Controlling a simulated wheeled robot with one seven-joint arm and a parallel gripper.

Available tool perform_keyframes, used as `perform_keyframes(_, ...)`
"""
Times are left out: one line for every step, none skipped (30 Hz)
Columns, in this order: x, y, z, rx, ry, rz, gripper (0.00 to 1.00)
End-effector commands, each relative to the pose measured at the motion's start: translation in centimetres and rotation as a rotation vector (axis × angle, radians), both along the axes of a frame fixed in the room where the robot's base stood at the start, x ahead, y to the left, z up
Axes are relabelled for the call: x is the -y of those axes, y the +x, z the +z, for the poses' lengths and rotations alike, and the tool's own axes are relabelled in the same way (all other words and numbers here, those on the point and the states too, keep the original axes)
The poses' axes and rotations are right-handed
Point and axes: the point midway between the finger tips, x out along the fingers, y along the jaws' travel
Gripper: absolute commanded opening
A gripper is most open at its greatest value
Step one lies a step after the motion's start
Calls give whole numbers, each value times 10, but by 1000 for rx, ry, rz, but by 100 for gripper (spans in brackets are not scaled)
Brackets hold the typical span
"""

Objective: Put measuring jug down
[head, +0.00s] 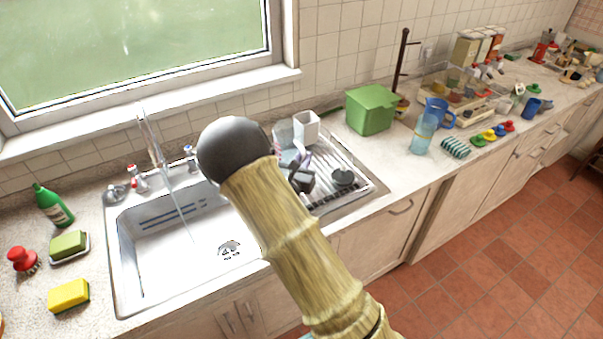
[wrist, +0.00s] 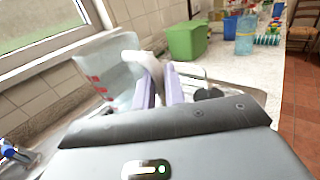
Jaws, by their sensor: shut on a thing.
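The measuring jug (wrist: 105,72) is clear with red markings and a pale handle (wrist: 150,66). In the wrist view it is left of my gripper (wrist: 160,85), whose lilac fingers are closed on the handle. In the head view the jug (head: 284,133) shows partly behind my arm, at the back left of the metal draining board (head: 345,160). My gripper (head: 297,160) is mostly hidden there by my arm. The jug looks roughly upright. I cannot tell whether its base touches the board.
The sink (head: 150,260) with a running tap (head: 150,135) is to the left. A dark round item (head: 342,177) lies on the board. A green box (head: 370,109) stands right, with blue jug (head: 438,112) beyond.

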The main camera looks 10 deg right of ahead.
Motion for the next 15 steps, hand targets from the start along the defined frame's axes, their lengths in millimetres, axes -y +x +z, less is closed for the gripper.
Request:
perform_keyframes(0, 0, -4, -1, -2, 0, 0)
perform_keyframes(0, 0, -8, -2, -2, -1, 0)
perform_keyframes(0, 0, -13, -2, -2, 0, 0)
perform_keyframes(0, 0, -19, -4, -2, 0, 0)
perform_keyframes(0, 0, -24, -5, -3, 0, 0)
perform_keyframes(0, 0, -30, -5, -3, 0, 0)
perform_keyframes(0, 0, -34, -2, -2, 1, 0)
perform_keyframes(0, 0, -39, -2, -2, 0, 0)
perform_keyframes(0, 0, -44, -3, -2, 0, 0)
perform_keyframes(0, 0, -48, -3, -2, 0, 0)
perform_keyframes(0, 0, -50, -2, -1, 0, 0)
perform_keyframes(0, 0, -52, 0, 0, 0, 0)
perform_keyframes(0, 0, -53, 1, -1, 0, 0)
perform_keyframes(0, 0, -54, 1, 0, 0, 0)
perform_keyframes(0, 0, -54, 1, 0, 0, 0)
